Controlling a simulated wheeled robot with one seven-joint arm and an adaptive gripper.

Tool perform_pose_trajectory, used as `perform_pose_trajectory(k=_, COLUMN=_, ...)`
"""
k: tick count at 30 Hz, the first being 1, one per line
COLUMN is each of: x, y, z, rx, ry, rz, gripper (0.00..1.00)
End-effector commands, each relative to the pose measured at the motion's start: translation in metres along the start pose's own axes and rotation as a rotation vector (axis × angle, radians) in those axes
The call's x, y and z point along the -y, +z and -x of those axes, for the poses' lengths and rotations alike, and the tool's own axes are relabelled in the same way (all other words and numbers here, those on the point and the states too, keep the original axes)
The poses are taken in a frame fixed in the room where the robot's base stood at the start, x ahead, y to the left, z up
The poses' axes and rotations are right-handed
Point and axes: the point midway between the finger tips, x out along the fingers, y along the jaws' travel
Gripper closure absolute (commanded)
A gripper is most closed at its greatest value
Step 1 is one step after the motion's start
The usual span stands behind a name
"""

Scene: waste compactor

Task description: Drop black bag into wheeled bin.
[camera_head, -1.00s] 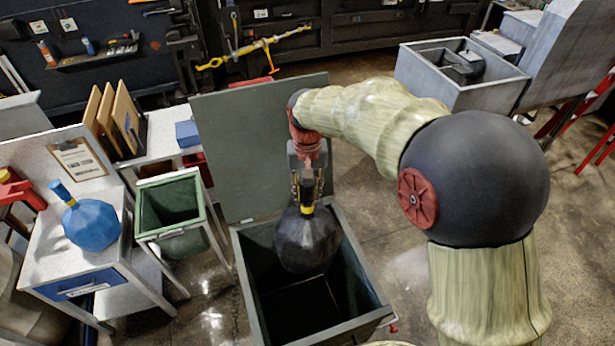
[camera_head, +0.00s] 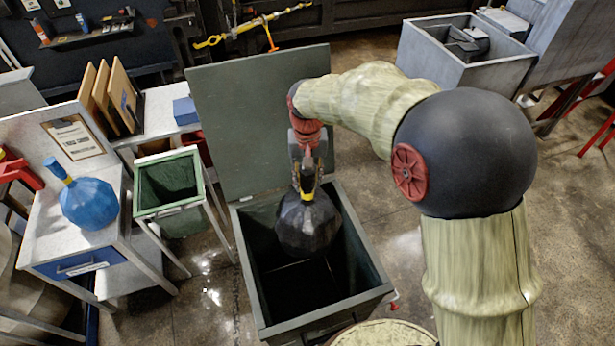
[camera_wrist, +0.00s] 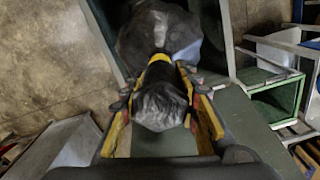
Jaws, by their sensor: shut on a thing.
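The black bag (camera_head: 306,226) hangs upright by its neck, which has a yellow band. My gripper (camera_head: 307,184) is shut on the neck. In the wrist view the gripper (camera_wrist: 160,105) has a finger on each side of the gathered neck, with the black bag (camera_wrist: 160,35) beyond. The bag is over the open wheeled bin (camera_head: 372,297), with its lower part at the bin's mouth. I cannot tell exactly how deep it hangs. The bin's lid (camera_head: 225,130) stands open behind it. The bin floor is dark and empty where I can see it.
A small green bin (camera_head: 170,205) stands left of the wheeled bin. A blue bag (camera_head: 88,203) rests on the white table (camera_head: 60,245) farther left. A grey metal container (camera_head: 445,68) stands at the back right. Floor to the right is clear.

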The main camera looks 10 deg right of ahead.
Motion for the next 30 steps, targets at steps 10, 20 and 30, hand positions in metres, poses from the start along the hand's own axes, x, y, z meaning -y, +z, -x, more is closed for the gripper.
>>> perform_pose_trajectory(k=10, x=0.0, y=-0.001, z=0.002, rx=-0.003, ry=-0.001, rz=0.0, gripper=0.6)
perform_pose_trajectory(k=20, x=0.0, y=0.0, z=0.001, rx=-0.001, ry=0.0, rz=0.0, gripper=0.47)
perform_pose_trajectory(k=30, x=0.0, y=0.0, z=0.012, rx=-0.001, ry=0.0, rz=0.0, gripper=0.47)
